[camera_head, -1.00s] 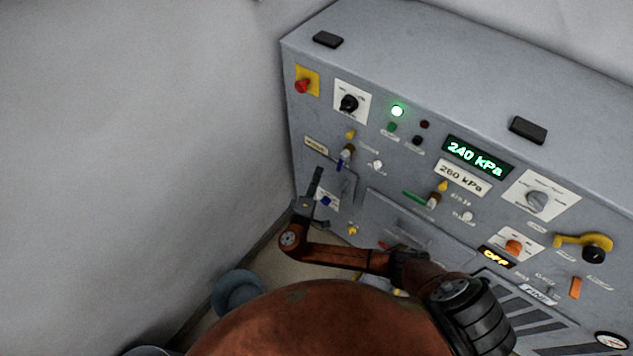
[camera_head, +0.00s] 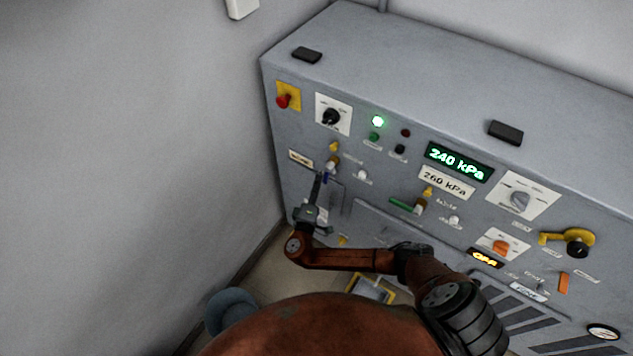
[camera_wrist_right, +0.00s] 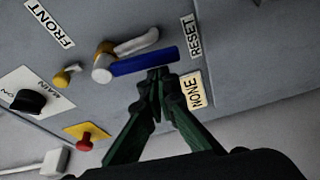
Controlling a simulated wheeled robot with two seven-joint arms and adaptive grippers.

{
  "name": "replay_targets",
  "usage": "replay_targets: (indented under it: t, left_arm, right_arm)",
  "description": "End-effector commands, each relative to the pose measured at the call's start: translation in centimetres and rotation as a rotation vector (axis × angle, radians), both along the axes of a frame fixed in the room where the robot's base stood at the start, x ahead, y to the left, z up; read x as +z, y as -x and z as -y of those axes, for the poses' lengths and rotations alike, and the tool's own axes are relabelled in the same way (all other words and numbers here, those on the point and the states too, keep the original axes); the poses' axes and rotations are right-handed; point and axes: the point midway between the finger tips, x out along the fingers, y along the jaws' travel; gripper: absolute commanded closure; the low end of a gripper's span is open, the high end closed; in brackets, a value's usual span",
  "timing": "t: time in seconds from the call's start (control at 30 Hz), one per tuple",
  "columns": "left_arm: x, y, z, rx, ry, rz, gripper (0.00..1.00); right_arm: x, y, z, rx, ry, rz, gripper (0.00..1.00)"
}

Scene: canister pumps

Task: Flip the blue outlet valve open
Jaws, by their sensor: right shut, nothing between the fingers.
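The blue outlet valve lever (camera_head: 326,177) hangs down from its brass-and-white valve body (camera_head: 333,161) at the left of the grey panel. In the right wrist view the blue lever (camera_wrist_right: 145,62) lies across the picture, with its valve body (camera_wrist_right: 104,62) at its left end. My right gripper (camera_head: 318,176) is shut and empty, its tips pointing up at the lever. In the wrist view the tips of my right gripper (camera_wrist_right: 158,74) are at the lever's edge, near its free end; I cannot tell whether they touch. My left gripper is out of view.
A green-levered valve (camera_head: 406,205) is further right on the panel. A red button (camera_head: 284,101) and black knob (camera_head: 331,117) are above. A yellow-framed object (camera_head: 371,289) is on the floor. A wall stands left.

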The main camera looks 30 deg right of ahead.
Motion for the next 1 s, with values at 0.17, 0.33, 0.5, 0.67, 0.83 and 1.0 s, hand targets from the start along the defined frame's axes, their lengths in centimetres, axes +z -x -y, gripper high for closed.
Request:
replay_targets:
  t: [0.17,0.33,0.5,0.67,0.83,1.0]
  left_arm:
    - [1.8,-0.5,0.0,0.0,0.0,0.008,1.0]
    - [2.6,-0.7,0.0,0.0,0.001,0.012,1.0]
    - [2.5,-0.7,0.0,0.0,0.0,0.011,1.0]
    - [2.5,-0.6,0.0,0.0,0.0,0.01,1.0]
    - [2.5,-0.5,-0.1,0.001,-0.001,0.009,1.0]
    - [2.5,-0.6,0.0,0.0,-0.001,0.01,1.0]
  right_arm:
    - [0.2,1.2,0.7,-0.004,0.036,-0.065,1.0]
    - [0.0,1.6,1.1,-0.007,0.071,-0.121,1.0]
    - [-0.3,1.7,1.4,-0.011,0.078,-0.13,1.0]
    - [-0.4,1.8,1.5,-0.014,0.079,-0.13,1.0]
    - [-0.6,2.5,1.0,-0.014,0.077,-0.134,1.0]
    - [-0.6,4.5,-1.4,-0.004,0.073,-0.135,1.0]
